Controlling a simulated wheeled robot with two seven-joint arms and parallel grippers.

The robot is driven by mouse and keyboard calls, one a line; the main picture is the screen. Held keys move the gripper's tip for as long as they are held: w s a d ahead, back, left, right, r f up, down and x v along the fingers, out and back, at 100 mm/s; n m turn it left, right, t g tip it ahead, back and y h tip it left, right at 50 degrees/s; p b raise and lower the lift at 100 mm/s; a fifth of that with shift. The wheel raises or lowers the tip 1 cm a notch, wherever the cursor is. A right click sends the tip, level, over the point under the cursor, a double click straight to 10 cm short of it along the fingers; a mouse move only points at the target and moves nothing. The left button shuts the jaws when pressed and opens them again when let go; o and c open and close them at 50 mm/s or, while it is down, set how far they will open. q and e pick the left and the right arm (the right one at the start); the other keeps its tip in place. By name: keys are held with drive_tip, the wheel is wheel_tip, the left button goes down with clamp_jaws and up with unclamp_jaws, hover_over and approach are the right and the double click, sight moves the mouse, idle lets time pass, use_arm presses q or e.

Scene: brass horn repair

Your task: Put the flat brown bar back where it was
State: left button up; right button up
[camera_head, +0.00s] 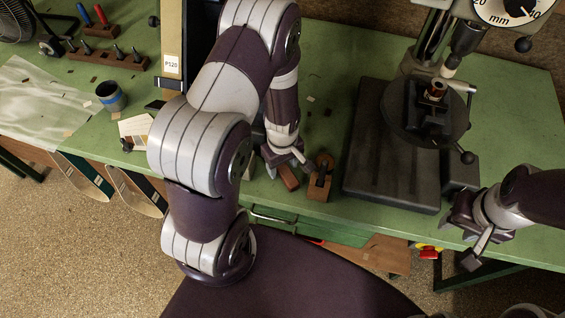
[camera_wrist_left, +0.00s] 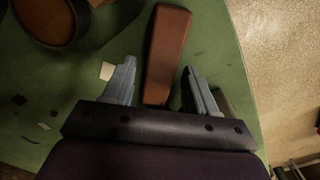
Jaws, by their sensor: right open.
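The flat brown bar (camera_head: 289,177) lies on the green bench near its front edge, left of a small wooden block. It also shows in the left wrist view (camera_wrist_left: 167,48), reaching down between the fingers. My left gripper (camera_wrist_left: 161,85) is open, with a finger on either side of the bar's near end and a gap on each side. In the head view my left gripper (camera_head: 280,160) points down at the bar, and part of the bar is hidden by it. My right gripper (camera_head: 469,236) is open and empty over the front right edge.
A wooden block (camera_head: 320,184) with a dark part on it stands close right of the bar. A drill press base (camera_head: 392,185) stands farther right. A tool rack (camera_head: 108,59), a blue-banded cup (camera_head: 111,96) and a P120 belt sander (camera_head: 172,45) are on the left.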

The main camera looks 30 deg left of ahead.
sight(283, 167)
use_arm(q)
drive_tip(key=shift+r, duration=0.25)
drive_tip(key=s+d+r+m, duration=0.1)
drive_tip(key=s+r+m, duration=0.1)
drive_tip(key=r+m, duration=0.4)
drive_tip(key=s+d+r+m+t, duration=0.1)
drive_tip(key=r+m, duration=0.4)
drive_tip(key=r, duration=0.6)
drive_tip(key=shift+s+d+m+b, duration=0.4)
drive_tip(key=shift+s+d, duration=0.2)
drive_tip(key=shift+s, duration=0.2)
drive_tip(key=shift+s+d, duration=0.1)
